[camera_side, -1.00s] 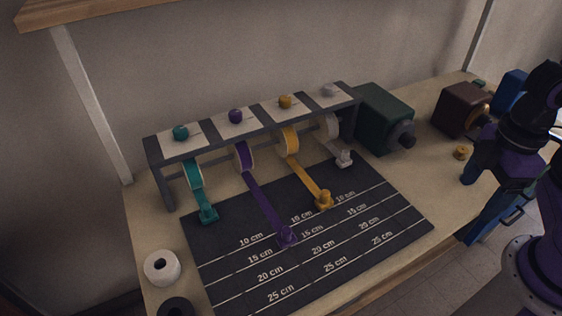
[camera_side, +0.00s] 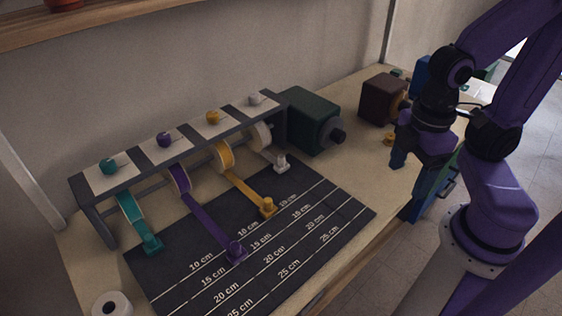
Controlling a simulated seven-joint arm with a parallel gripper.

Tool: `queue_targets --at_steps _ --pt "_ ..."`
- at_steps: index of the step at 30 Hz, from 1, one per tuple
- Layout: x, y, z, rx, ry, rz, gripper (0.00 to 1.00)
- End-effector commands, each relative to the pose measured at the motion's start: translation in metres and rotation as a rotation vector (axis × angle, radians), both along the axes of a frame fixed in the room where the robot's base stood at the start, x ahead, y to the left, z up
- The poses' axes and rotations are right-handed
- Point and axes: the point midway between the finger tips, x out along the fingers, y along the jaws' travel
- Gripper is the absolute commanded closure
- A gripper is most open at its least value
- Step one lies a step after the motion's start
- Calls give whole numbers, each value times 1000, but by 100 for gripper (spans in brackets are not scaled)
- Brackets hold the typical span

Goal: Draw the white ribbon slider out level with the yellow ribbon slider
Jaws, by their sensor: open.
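The white ribbon slider (camera_side: 282,164) sits close to the rack at its right end, on a short length of ribbon from the white spool (camera_side: 260,136). The yellow ribbon slider (camera_side: 268,208) is drawn farther out, near the 10 cm line of the dark mat (camera_side: 336,211). Its ribbon runs back to the yellow spool (camera_side: 223,156). My gripper (camera_side: 420,163) is open and empty, pointing down over the table to the right of the mat, well apart from both sliders. Part of its far finger is hard to make out.
The purple slider (camera_side: 236,252) and teal slider (camera_side: 152,245) lie to the left. The dark rack (camera_side: 144,154) stands behind. A green box with a knob (camera_side: 312,122), a maroon box (camera_side: 381,99) and a small yellow spool (camera_side: 389,138) stand right. A white roll (camera_side: 112,305) is front left.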

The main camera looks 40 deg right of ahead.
Motion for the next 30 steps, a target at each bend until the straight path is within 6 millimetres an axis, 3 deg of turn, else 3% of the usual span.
queue_targets --at_steps 4,6,11,21,30 --pt "0 0 0 0 0 0 28" --pt "1 0 0 0 0 -2 49" --pt "16 8 2 -1 2 -63 49" --pt "106 41 7 -7 9 -417 49" --pt "196 50 3 -10 15 -745 49"
